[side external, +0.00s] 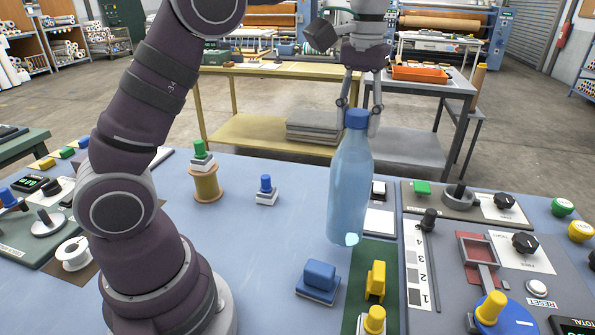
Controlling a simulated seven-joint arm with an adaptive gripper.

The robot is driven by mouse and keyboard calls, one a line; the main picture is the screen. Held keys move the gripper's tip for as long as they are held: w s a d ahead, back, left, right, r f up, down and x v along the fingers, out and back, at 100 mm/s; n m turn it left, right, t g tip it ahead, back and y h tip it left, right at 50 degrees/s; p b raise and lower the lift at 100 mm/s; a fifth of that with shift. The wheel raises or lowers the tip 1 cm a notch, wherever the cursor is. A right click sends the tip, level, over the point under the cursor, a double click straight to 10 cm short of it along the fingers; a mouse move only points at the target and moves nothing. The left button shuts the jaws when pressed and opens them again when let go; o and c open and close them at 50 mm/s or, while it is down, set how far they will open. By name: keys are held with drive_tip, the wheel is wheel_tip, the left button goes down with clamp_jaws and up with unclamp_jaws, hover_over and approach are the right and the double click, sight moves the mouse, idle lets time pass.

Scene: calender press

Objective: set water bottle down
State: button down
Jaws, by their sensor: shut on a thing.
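The water bottle (349,185) is translucent blue with a blue cap (356,119). It hangs nearly upright from my gripper (358,124) in the side external view. My gripper is shut on the bottle at its cap and neck, with one finger on each side. The bottle's base overlaps the blue tabletop (240,250) near the edge of a green strip (374,255). I cannot tell from this one view whether the base touches the surface or is above it.
A blue block (320,280) and a yellow piece (376,280) stand in front of the bottle. A control panel (470,262) with a slider and knobs is on the right. A blue-topped button (266,188) and a spool (206,185) stand to the left, with bare tabletop between.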

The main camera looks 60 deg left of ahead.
drive_tip(key=s+a+r+m, duration=0.1)
drive_tip(key=s+a+r, duration=0.1)
drive_tip(key=s, duration=0.6)
drive_tip(key=s+a+r+m, duration=0.1)
drive_tip(key=s+a+r, duration=0.1)
drive_tip(key=s, duration=0.7)
wheel_tip(320, 180, down, 8)
drive_tip(key=shift+w, duration=0.15)
drive_tip(key=c, duration=0.7)
unclamp_jaws()
wheel_tip(320, 180, up, 7)
drive_tip(key=shift+r, duration=0.15)
drive_tip(key=shift+o, duration=1.1)
drive_tip(key=shift+r, duration=0.2)
